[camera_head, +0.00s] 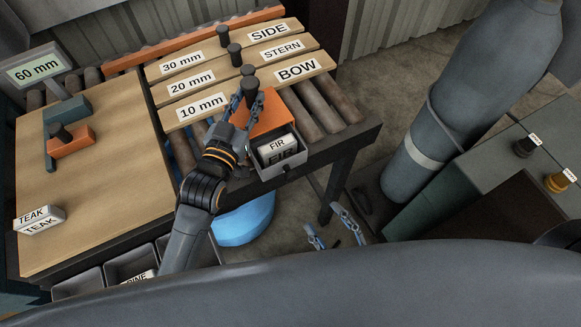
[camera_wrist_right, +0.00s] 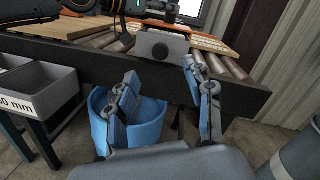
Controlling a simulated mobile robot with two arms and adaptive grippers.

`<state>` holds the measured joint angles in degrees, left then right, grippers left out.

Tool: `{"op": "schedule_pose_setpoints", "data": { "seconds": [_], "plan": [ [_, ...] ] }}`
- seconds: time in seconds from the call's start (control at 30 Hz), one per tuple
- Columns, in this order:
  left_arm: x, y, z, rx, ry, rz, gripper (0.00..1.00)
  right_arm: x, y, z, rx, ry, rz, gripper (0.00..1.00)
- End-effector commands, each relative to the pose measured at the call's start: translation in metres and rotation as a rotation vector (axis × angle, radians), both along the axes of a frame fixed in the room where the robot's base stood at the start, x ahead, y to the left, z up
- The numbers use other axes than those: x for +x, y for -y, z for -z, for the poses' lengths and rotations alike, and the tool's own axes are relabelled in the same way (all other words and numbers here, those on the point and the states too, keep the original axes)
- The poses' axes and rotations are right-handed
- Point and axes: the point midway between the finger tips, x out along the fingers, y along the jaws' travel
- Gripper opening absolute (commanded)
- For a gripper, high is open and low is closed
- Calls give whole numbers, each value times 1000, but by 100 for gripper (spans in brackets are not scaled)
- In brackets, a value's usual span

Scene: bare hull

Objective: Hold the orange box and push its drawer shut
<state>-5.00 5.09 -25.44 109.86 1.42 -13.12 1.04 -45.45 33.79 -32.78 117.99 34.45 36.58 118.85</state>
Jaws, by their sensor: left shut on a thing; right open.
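The orange box (camera_head: 272,110) sits at the front edge of the roller table, with a dark knob (camera_head: 250,86) on top. Its grey drawer (camera_head: 292,161) stands open toward me and holds a white block labelled FIR (camera_head: 277,144). The drawer's grey front (camera_wrist_right: 150,44) with a dark round knob shows in the right wrist view. My left gripper (camera_head: 246,102) is shut at the orange box's top, its fingers around the knob; the exact contact is partly hidden. My right gripper (camera_head: 329,222) is open and empty, below and right of the drawer; its fingers (camera_wrist_right: 160,72) point toward the drawer front.
Boards labelled 10 mm (camera_head: 203,107), 20 mm and 30 mm lie behind the box. A TEAK block (camera_head: 39,219) lies on the wide board at left. A blue tub (camera_head: 245,221) stands below the table edge. A grey cylinder (camera_head: 424,135) stands at right.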

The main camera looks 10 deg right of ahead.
Motion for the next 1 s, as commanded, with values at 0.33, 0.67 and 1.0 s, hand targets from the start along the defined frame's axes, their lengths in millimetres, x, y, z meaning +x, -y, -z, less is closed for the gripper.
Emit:
{"op": "schedule_pose_setpoints", "data": {
  "seconds": [0.33,0.67,1.0],
  "plan": [
    [0,0,1,0,-1,0,0,-3,-12,5,429,-241,105,52],
    [0,0,1,0,-1,0,0,57,-31,4,426,-236,105,52],
    [0,0,1,0,-1,0,0,98,-45,5,421,-240,104,52]
  ]
}}
